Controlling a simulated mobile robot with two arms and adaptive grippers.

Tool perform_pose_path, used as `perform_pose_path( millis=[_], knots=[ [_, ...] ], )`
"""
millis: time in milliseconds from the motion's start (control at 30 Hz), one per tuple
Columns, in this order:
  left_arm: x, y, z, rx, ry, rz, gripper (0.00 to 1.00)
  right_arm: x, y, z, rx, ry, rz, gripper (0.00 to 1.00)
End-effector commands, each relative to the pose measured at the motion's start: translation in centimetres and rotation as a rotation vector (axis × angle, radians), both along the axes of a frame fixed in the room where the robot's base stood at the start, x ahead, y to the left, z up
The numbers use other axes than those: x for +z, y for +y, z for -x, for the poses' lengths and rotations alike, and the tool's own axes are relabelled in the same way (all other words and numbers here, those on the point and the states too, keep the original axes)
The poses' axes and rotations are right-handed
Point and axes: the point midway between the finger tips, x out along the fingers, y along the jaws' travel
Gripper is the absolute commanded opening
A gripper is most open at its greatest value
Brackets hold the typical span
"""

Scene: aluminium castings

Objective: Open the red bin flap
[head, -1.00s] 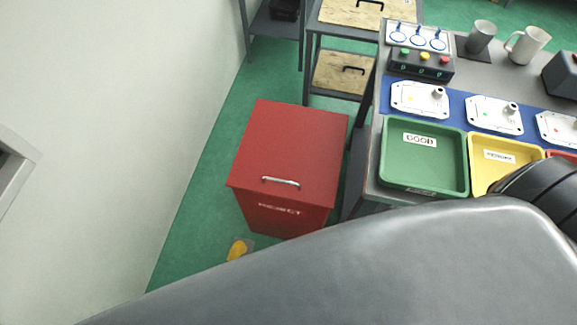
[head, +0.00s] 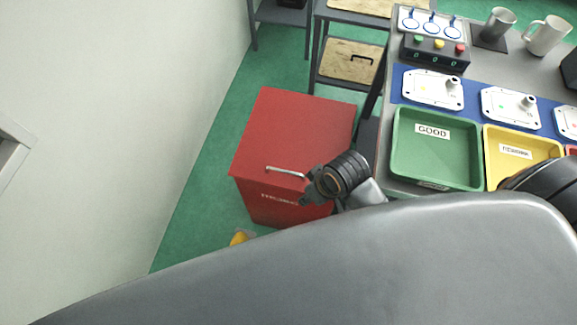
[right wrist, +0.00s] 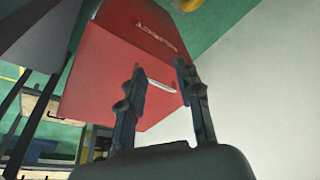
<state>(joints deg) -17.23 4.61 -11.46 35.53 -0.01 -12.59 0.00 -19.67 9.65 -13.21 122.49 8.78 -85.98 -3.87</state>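The red bin (head: 292,195) stands on the green floor, its red flap (head: 298,130) lying shut on top. A silver bar handle (head: 286,171) runs along the flap's near edge. My right gripper (head: 308,190) is at the right end of this handle, and its arm hides the bin's front right corner. In the right wrist view the fingers of my right gripper (right wrist: 160,70) are spread apart, with the handle (right wrist: 160,86) showing between them. I cannot tell whether a finger touches it. My left gripper is not in view.
The workbench right of the bin holds a green GOOD tray (head: 436,178), a yellow tray (head: 520,165), white castings and mugs. A shelf with wooden boards (head: 347,62) stands behind. A pale wall (head: 90,120) bounds the left. A yellow item (head: 240,238) lies on the floor.

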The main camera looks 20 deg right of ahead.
Motion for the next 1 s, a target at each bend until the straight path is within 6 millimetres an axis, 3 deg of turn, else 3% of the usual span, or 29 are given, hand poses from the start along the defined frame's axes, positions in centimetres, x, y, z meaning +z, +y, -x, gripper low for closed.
perform_pose_path(
  millis=[200,433,700,833,1000],
  knots=[
    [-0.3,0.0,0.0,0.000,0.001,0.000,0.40,1.3,2.7,-3.0,0.193,0.035,-0.025,0.34],
    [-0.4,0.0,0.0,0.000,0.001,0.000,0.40,1.5,4.1,-7.1,0.417,0.111,-0.011,0.34],
    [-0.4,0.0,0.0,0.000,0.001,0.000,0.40,3.0,1.3,-13.7,0.608,0.255,0.048,0.34],
    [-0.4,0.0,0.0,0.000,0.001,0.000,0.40,3.9,0.1,-15.4,0.632,0.289,0.058,0.34],
    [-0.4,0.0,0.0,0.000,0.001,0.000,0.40,3.5,-0.3,-15.7,0.638,0.305,0.058,0.34]
  ],
)
